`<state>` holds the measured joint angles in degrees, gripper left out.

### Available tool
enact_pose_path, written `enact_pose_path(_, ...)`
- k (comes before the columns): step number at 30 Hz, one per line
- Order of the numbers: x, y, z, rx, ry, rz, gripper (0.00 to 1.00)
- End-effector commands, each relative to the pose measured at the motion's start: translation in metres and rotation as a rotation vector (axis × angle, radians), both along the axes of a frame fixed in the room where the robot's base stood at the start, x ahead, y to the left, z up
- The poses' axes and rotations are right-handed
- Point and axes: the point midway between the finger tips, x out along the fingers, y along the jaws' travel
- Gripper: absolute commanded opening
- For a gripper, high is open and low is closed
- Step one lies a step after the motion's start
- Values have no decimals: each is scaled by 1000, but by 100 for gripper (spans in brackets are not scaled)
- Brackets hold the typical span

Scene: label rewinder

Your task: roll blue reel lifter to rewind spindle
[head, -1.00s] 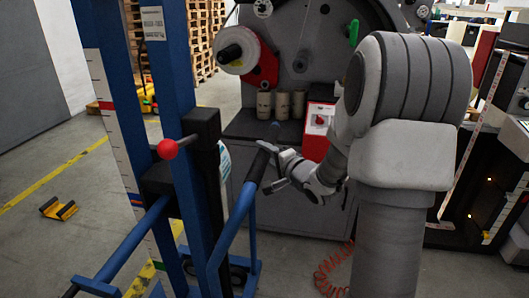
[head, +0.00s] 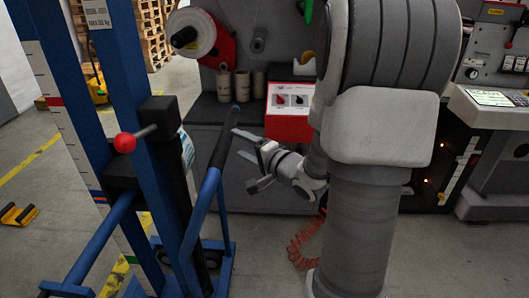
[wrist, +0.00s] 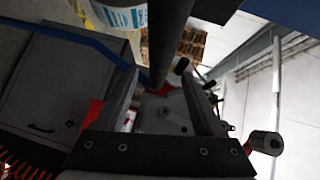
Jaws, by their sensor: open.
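The blue reel lifter (head: 140,120) stands upright at the left of the head view, with a red-knobbed lever and blue push bars. Its near bar has a dark grip (head: 222,137). My gripper (head: 238,145) is open and empty just right of this grip, its two fingers pointing left towards it. In the wrist view, a dark round bar (wrist: 165,40) shows beyond and between my open fingers (wrist: 158,100); I cannot tell contact. A dark spindle (head: 257,40) sticks out of the grey machine; I cannot tell whether it is the rewind spindle.
A white reel (head: 192,36) sits on a red arm of the machine. Several cardboard cores (head: 240,84) and a red control box (head: 290,110) stand on the machine's ledge. A red coiled hose (head: 303,245) hangs below. A yellow chock (head: 17,214) lies on the floor at left.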

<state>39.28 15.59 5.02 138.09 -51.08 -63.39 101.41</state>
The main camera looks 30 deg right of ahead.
Motion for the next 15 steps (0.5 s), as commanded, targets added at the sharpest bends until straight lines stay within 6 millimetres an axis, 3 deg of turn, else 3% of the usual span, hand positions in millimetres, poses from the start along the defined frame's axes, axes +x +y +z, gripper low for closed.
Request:
enact_pose_path(8, -69, -14, 11, 1, 0, -6, 69)
enact_pose_path(9, -69, -13, 5, -3, -5, -1, 69)
enact_pose_path(15, -81, -16, 7, -2, -5, 1, 69)
